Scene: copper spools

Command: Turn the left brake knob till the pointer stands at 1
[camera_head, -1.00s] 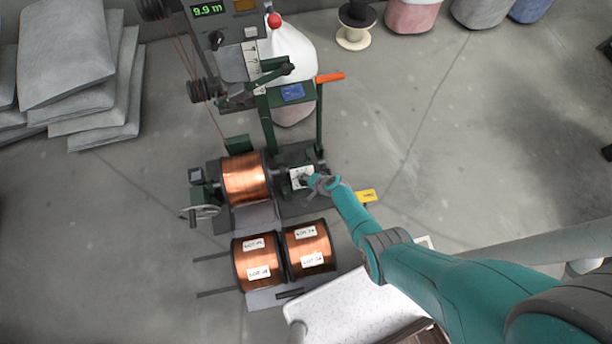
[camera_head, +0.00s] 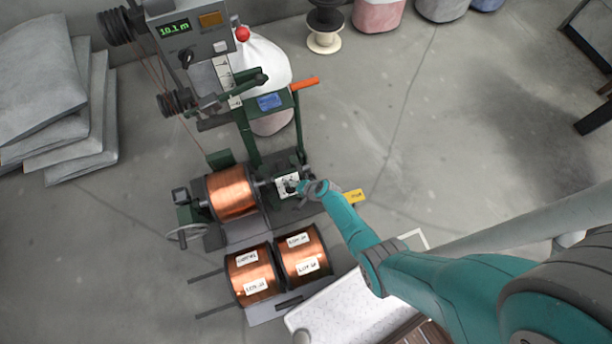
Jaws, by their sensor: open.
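The brake's white dial plate (camera_head: 282,181) is on the green machine, just right of the mounted copper spool (camera_head: 231,191). A small dark knob (camera_head: 292,187) shows on the plate, partly hidden by my gripper. The pointer and the dial's numbers are too small to read. My gripper (camera_head: 299,188) is at the right edge of the plate, at the end of my teal arm, and is open. I cannot tell whether its fingers are around the knob or only beside it.
The machine's display (camera_head: 174,28) reads 10.1 m. An orange-tipped lever (camera_head: 305,83) sticks out above the dial. Two labelled copper spools (camera_head: 252,274) stand below the mounted one. A yellow tag (camera_head: 353,196) is right of my gripper.

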